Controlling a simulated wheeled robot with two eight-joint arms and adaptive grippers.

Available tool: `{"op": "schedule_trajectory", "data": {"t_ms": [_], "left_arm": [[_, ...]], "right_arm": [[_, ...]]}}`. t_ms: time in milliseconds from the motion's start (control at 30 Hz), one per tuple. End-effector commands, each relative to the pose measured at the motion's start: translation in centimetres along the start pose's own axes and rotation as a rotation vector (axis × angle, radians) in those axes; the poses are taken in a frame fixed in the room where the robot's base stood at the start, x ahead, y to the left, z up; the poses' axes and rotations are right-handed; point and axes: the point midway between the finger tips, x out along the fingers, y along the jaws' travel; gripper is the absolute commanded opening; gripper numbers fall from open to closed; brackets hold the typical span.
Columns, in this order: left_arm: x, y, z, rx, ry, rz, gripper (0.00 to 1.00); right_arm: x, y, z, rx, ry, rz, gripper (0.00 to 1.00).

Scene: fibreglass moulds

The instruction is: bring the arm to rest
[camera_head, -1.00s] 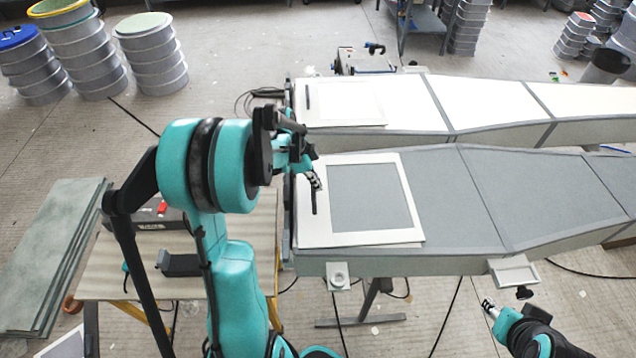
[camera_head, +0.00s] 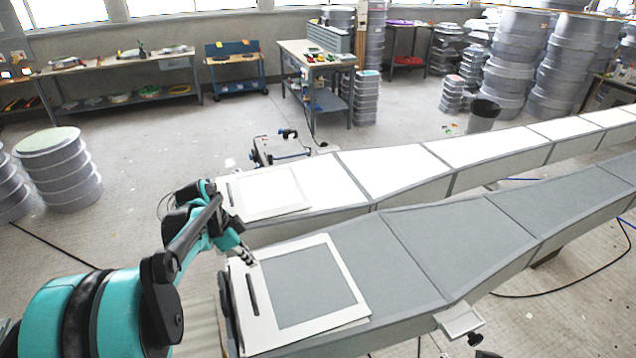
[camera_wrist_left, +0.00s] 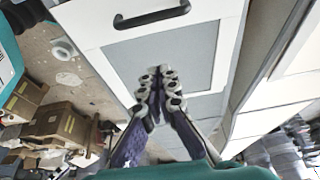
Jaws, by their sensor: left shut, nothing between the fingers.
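My left gripper (camera_head: 252,257) is shut and empty. It is close to the left end of the grey mould (camera_head: 415,235), near the white frame (camera_head: 345,262) with a dark bar handle (camera_head: 252,293) that lies on it. In the left wrist view its fingers (camera_wrist_left: 157,82) meet, with the pale frame (camera_wrist_left: 228,45), its grey middle and a black handle (camera_wrist_left: 152,17) beyond them. I cannot tell whether the fingertips touch the frame. My left arm comes in from the lower left. My right gripper does not show clearly at the bottom edge.
A second mould with a white surface (camera_head: 400,165) runs behind the grey one and carries another frame (camera_head: 300,208). A small bracket (camera_head: 462,318) juts from the near side. Stacked round drums (camera_head: 58,180) stand left; workbenches (camera_head: 125,62) line the back. Floor behind the moulds is mostly clear.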

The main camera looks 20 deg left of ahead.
Motion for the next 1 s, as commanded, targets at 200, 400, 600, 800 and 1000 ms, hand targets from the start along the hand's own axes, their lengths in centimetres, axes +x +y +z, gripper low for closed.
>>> {"op": "schedule_trajectory", "data": {"t_ms": [200, 400, 600, 800, 1000], "left_arm": [[0.6, 2.2, -1.1, -0.071, -0.019, -0.036, 0.0], [2.4, 8.9, -2.9, -0.303, -0.036, -0.171, 0.0], [5.1, 15.6, -2.8, -0.547, 0.035, -0.321, 0.0], [8.1, 20.2, -1.6, -0.736, 0.163, -0.414, 0.0], [9.4, 21.9, -1.1, -0.824, 0.239, -0.442, 0.0]], "right_arm": [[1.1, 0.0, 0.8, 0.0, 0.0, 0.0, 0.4], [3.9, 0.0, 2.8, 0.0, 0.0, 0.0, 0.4], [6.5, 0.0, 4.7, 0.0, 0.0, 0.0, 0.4], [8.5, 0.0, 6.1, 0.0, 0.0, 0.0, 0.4], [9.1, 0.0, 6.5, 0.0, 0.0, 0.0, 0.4]]}}
